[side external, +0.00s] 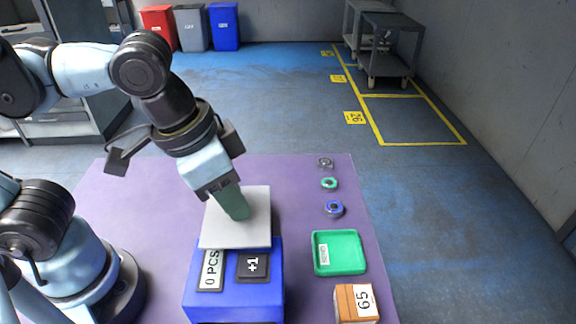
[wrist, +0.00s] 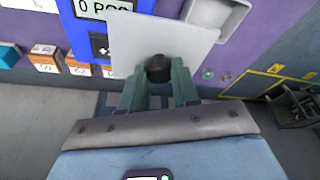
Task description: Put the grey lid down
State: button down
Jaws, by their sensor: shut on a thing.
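The grey lid (side external: 222,239) is a flat, light square plate at the back of the blue counter box in the side view. In the wrist view the lid (wrist: 135,40) has a dark round knob (wrist: 158,70) on top. My gripper (side external: 237,217) has green fingers that come down on the middle of the lid. In the wrist view my gripper (wrist: 159,82) is shut on the knob, a finger on either side. The lid hides what is under it, and I cannot tell whether it touches anything below.
The blue counter box (side external: 235,303) shows "0 PCS" and a "+1" button (side external: 253,265). A green tray (side external: 340,272), several small rings (side external: 329,184) and a brown "65" box (side external: 346,307) are to the right. A pale open container (wrist: 215,14) shows beside the lid. The purple mat (side external: 160,215) is bare on the left.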

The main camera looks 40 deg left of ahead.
jog(key=w+a+f+n+y, duration=0.1)
jog(key=w+a+f+n, duration=0.1)
jog(key=w+a+n, duration=0.35)
jog(key=w+a+f+n+y, duration=0.1)
jog(key=w+a+f+n, duration=0.15)
jog(key=w, duration=0.55)
jog(key=shift+n, duration=0.4)
jog(key=w+a+f, duration=0.1)
jog(key=a+f, duration=0.1)
jog(key=a, duration=0.1)
jog(key=w+a+f, duration=0.2)
jog(key=a, duration=0.2)
jog(key=w+a+f, duration=0.1)
jog(key=a+f, duration=0.1)
jog(key=a, duration=0.2)
jog(key=shift+w+f, duration=0.3)
jog(key=shift+f, duration=2.05)
jog(key=shift+f, duration=0.15)
jog(key=c, duration=0.8)
grip_release()
